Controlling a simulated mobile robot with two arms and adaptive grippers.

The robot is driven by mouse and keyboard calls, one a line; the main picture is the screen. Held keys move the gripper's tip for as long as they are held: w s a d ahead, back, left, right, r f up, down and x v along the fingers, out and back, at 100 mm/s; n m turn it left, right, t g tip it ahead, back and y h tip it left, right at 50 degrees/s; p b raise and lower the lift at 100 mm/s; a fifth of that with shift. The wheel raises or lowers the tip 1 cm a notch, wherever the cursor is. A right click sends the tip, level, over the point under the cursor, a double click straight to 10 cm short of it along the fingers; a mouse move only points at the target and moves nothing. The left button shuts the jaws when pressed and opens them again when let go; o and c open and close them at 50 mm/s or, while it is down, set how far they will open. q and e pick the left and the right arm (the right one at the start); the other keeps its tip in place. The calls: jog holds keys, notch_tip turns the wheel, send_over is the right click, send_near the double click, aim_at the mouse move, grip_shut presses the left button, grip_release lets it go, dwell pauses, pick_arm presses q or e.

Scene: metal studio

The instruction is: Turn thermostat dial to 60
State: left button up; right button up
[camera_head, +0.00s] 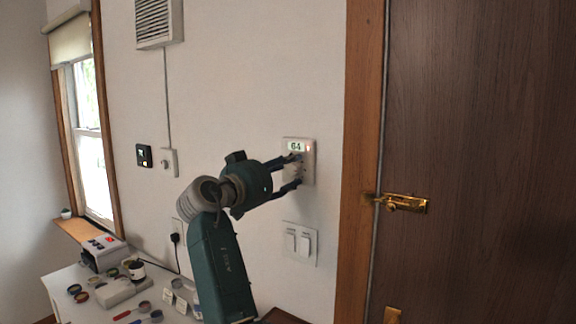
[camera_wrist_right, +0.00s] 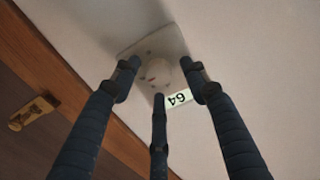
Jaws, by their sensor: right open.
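The thermostat (camera_head: 308,148) is a pale plate on the wall left of the door frame. Its lit display (camera_head: 296,147) reads 64. The white round dial (camera_head: 291,172) sits below the display, partly hidden by my fingers. My right gripper (camera_head: 290,174) is at the thermostat with its fingers spread around the dial. In the right wrist view the dial (camera_wrist_right: 158,72) lies between the open fingertips (camera_wrist_right: 160,76), and the display (camera_wrist_right: 178,99) shows upside down. I cannot tell whether any finger touches the dial. My left gripper is not in view.
A double light switch (camera_head: 300,243) is on the wall below the thermostat. A brown door (camera_head: 480,120) with a brass latch (camera_head: 402,203) is at right. A white table (camera_head: 75,285) with several small items stands at lower left.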

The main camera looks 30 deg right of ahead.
jog(key=shift+d, duration=0.15)
jog(key=shift+c, duration=0.6)
grip_shut()
jog(key=shift+r, duration=0.25)
